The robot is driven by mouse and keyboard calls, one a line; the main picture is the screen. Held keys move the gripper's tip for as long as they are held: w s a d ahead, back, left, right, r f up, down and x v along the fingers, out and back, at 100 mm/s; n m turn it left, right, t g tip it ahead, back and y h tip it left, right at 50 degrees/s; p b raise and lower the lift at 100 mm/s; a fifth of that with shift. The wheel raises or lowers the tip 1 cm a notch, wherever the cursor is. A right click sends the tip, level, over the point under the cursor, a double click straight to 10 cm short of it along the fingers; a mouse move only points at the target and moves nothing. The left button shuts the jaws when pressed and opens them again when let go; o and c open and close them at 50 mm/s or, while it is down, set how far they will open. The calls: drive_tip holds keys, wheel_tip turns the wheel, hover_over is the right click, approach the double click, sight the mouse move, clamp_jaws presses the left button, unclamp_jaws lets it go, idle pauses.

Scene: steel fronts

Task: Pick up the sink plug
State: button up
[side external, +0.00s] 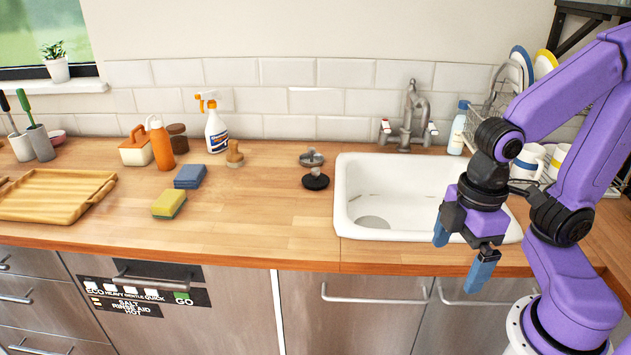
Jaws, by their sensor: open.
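What looks like the sink plug (315,181) stands on the wooden counter just left of the sink. It has a dark round base and a greyish metal upper part; I cannot tell whether these are one piece or two. My gripper (461,255) is open, with its two blue fingers apart and pointing down. It hangs in front of the right part of the white sink, well to the right of the plug. Nothing shows between the fingers. The gripper and arm hide part of the sink's right side.
The white sink (352,228) has a metal tap (407,115) behind it. Left of the plug are a wooden-handled brush (234,153), a spray bottle (215,130), a blue sponge (189,176) and a yellow sponge (169,204). Counter in front of the plug is clear.

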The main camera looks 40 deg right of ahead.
drive_tip(key=w+a+r+m, duration=0.2)
drive_tip(key=w+a+m, duration=0.15)
drive_tip(key=w, duration=0.85)
drive_tip(key=m+t+h, duration=0.1)
drive_tip(key=m+t, duration=0.3)
drive_tip(key=m, duration=0.6)
hover_over(316, 169)
drive_tip(key=s+a, duration=0.1)
drive_tip(key=s, duration=0.5)
drive_tip(key=x, duration=1.7)
drive_tip(key=shift+w+d+r, duration=0.15)
drive_tip(key=shift+d, duration=0.05)
drive_tip(key=c, duration=0.9)
